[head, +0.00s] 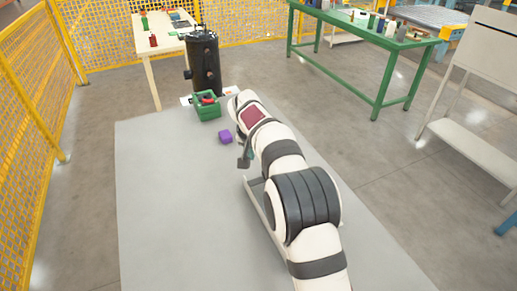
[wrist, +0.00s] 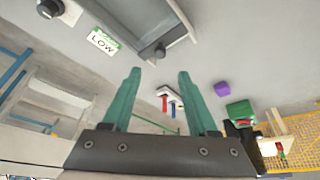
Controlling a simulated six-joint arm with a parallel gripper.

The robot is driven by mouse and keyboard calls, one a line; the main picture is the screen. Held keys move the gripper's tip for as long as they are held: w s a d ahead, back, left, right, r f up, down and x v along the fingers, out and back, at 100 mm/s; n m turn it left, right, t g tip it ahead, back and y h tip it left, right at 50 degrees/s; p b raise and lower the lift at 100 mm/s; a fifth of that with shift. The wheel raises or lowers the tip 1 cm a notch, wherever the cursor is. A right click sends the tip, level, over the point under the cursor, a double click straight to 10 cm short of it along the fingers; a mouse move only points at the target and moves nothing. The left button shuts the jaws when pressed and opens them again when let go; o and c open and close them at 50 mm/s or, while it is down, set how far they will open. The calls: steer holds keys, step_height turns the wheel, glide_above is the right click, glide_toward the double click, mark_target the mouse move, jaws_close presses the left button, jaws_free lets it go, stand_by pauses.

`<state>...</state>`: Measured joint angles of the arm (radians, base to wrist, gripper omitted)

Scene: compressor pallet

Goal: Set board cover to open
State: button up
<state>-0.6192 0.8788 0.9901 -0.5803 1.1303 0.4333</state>
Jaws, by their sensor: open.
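In the wrist view, a grey framed panel (wrist: 128,14), which looks like the board cover, fills the top middle and is cut off by the picture's edge. A small dark knob (wrist: 160,51) sits at its lower edge. My gripper (wrist: 160,73) has two teal fingers spread apart with nothing between them. The knob appears just beyond the gap between the fingertips, apart from them. In the head view my gripper (head: 246,158) is partly hidden by my arm. A pale frame edge (head: 262,212) shows left of the arm; the rest there is hidden.
A LOW label (wrist: 103,41) and a black dial (wrist: 49,8) are left of the panel. Red (wrist: 164,101) and blue (wrist: 173,104) parts are beyond the fingers. A purple cube (head: 225,137) and green box (head: 207,106) stand farther back. The grey table's (head: 165,210) left is clear.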

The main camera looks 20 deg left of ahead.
steer(key=v, duration=0.6)
